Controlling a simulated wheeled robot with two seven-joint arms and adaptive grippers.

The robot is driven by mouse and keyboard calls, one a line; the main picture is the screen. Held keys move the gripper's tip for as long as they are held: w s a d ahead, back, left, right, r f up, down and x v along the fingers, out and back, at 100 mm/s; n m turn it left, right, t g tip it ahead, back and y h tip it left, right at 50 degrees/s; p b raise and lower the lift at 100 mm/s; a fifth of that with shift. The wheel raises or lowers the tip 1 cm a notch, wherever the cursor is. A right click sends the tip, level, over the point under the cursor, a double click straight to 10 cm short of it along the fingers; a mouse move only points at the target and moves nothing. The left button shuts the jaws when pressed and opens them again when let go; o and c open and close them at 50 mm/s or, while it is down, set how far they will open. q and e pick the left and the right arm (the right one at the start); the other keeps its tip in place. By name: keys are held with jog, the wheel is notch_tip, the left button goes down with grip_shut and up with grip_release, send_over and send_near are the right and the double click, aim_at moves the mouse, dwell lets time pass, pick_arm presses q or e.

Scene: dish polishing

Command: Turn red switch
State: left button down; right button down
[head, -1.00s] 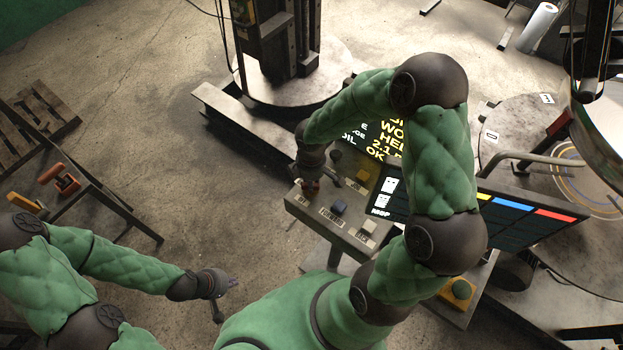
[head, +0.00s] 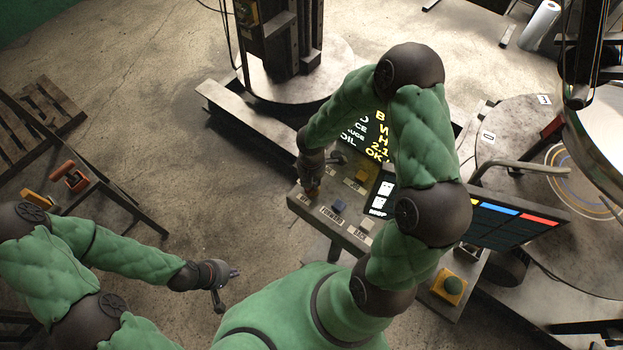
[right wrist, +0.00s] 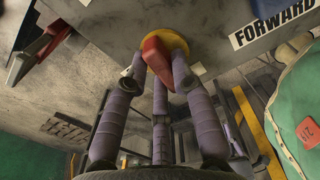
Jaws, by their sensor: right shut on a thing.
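The red switch (right wrist: 152,52) is a pointed red knob on a round yellow base (right wrist: 180,45), near the panel's edge in the right wrist view. My right gripper (right wrist: 157,68) is shut on it, with its purple-grey fingers around the knob. In the head view my right gripper (head: 311,182) is at the left end of the control panel (head: 345,238) and mostly hides the switch. My left gripper (head: 228,284) is open and empty, in the air left of the panel.
A "FORWARD" label (right wrist: 270,22) is beside the switch. A blue button (head: 339,206) and a pale button (head: 366,225) are further along the panel. A lit screen (head: 378,135) stands behind, partly covered by my right arm. A box with a green button (head: 453,286) is at right.

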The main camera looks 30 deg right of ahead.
jog(key=shift+n, duration=0.6)
jog(key=shift+p, duration=0.3)
jog(key=c, duration=1)
grip_release()
jog(key=shift+c, duration=0.2)
notch_tip(320, 180, up, 12)
